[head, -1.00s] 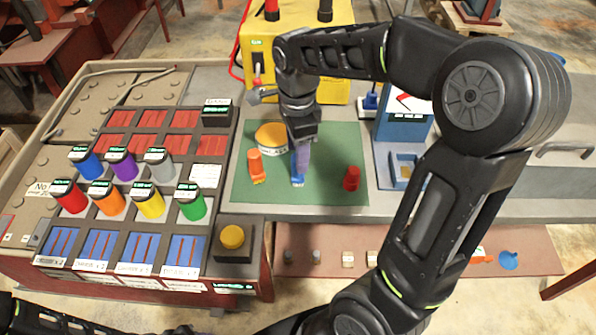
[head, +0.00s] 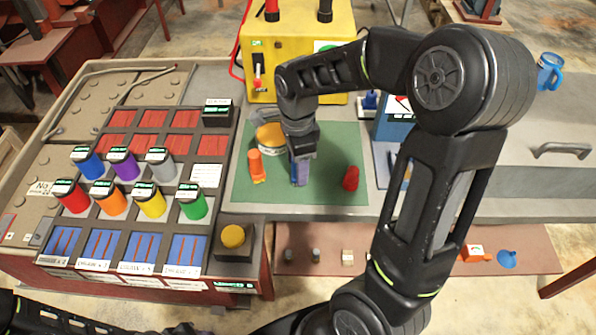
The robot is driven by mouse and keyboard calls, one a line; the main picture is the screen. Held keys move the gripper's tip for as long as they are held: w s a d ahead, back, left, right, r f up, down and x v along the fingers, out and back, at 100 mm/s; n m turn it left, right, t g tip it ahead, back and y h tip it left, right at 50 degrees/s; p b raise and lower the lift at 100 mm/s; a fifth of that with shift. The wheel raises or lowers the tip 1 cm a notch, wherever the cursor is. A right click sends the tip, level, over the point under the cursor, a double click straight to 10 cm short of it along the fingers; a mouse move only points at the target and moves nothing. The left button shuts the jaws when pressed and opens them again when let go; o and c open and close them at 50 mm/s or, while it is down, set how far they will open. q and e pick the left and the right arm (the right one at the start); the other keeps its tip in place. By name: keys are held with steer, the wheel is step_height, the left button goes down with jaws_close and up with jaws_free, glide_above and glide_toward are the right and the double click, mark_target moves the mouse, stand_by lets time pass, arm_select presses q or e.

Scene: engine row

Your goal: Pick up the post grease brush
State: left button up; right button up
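On the green mat (head: 325,192) stands a small blue-purple piece (head: 302,174), directly below my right gripper (head: 301,160). The fingers reach down to its top; I cannot tell whether they are open or closed on it. An orange piece (head: 256,166) stands to its left and a red piece (head: 350,179) to its right. An orange-topped round tin (head: 270,137) is behind, partly hidden by the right arm. No readable label tells which piece is the post grease brush. My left gripper is out of view.
A rack with several coloured capped cylinders (head: 150,203) and a yellow button (head: 233,236) are at the left. A yellow box (head: 285,75) stands behind the mat. A blue stand (head: 388,125) is at the right, partly behind my arm. A blue mug (head: 549,72) is at far right.

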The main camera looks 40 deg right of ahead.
steer(key=shift+c, duration=0.2)
jaws_close()
stand_by(0.4)
